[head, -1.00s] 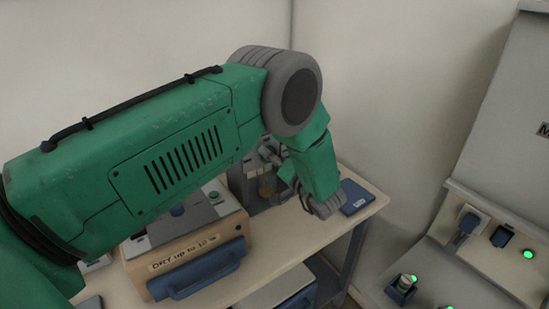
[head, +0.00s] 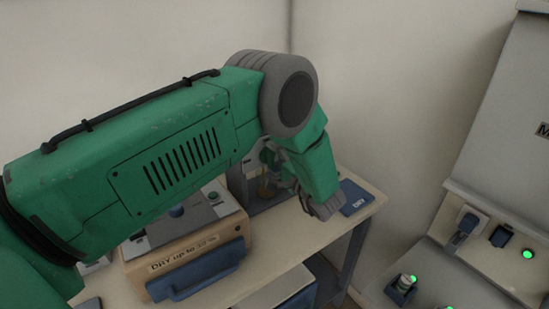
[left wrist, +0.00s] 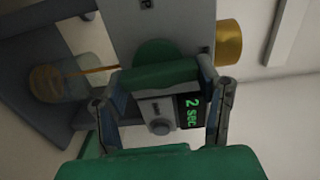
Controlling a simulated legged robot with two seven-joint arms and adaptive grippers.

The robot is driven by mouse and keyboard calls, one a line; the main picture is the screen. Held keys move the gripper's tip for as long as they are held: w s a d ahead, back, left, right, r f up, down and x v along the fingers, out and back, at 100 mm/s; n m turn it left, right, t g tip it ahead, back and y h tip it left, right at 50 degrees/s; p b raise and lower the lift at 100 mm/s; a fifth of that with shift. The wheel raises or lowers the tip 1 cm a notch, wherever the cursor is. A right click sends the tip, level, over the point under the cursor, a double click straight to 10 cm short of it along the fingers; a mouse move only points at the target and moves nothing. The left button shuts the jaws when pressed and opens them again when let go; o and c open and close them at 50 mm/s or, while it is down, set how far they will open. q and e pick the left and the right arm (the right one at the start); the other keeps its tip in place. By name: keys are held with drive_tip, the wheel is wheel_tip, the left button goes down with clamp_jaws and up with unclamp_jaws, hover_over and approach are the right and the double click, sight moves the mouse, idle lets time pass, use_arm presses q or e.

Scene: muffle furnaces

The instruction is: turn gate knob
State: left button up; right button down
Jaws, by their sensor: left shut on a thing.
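In the left wrist view, a green knob with a bar-shaped grip (left wrist: 160,78) sits on the front of a grey device (left wrist: 178,22). The two fingertips of my left gripper (left wrist: 163,80) are at the ends of this bar, shut on it. A small grey box with a round button and a green "2 sec" display (left wrist: 192,112) shows between the fingers. A brass knob (left wrist: 229,41) sticks out on the device's right side. In the head view, my left gripper (head: 277,165) is at the device, partly hidden by my own arm. My right gripper is not in view.
A glass vessel with a stick (left wrist: 62,80) stands beside the device. On the bench (head: 281,240) are a tan "DRY up to" box (head: 190,262) with a blue handle and a blue "DRY" pad (head: 356,197). A panel with green lights (head: 490,250) is at right.

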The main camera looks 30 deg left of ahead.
use_arm(q)
drive_tip(key=shift+w+r+m, duration=0.15)
drive_tip(key=shift+r+m, duration=0.05)
drive_tip(key=shift+m, duration=0.1)
idle(0.4)
drive_tip(key=o, duration=1.2)
drive_tip(key=shift+a+f, duration=0.1)
drive_tip(key=shift+c, duration=0.2)
drive_tip(key=shift+f, duration=0.2)
drive_tip(key=v, duration=1.1)
drive_tip(key=shift+d, duration=0.35)
drive_tip(key=shift+f, duration=0.15)
